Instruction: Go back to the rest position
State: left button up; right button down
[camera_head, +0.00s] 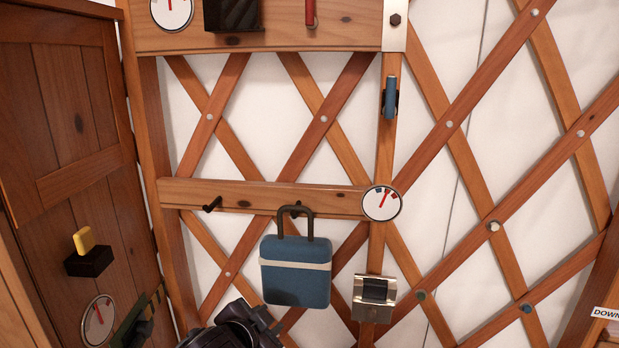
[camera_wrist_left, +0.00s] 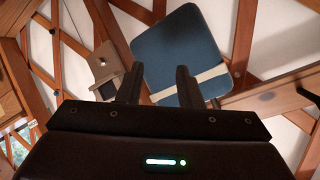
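My left gripper (camera_head: 262,318) shows at the bottom of the head view, dark and below the blue bag. In the left wrist view its two fingers (camera_wrist_left: 160,80) stand apart with nothing held between them. The blue bag (camera_head: 296,280) with a pale band and dark handle hangs from a hook on the wooden rail (camera_head: 250,195). It also shows beyond the fingers in the left wrist view (camera_wrist_left: 180,50); I cannot tell the exact gap. My right gripper is in neither view.
A wooden door (camera_head: 75,140) stands left, near a black box with a yellow lever (camera_head: 84,240). Lattice fills the right.

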pick_arm(q)
jog(key=s+a+f+n+g+y, duration=0.1)
jog(key=s+a+f+n+g, duration=0.3)
jog(key=s, duration=0.4)
jog(key=s+a+f+n+g+y, duration=0.1)
jog(key=s+a+f+n, duration=0.15)
jog(key=s+f, duration=0.45)
jog(key=s+a+f+n+g+y, duration=0.1)
jog(key=s+a+f+n+g, duration=0.3)
jog(key=s, duration=0.6)
jog(key=s+a+f+m+b, duration=0.2)
jog(key=f+b, duration=0.5)
jog(key=f, duration=3.2)
jog(key=s+a+f+g+b, duration=0.1)
jog(key=s+f+b, duration=0.4)
jog(key=s+f, duration=1.5)
jog(key=shift+a+f+y, duration=0.3)
jog(key=shift+a+f, duration=0.15)
jog(key=shift+a, duration=0.25)
jog(key=shift+m, duration=0.25)
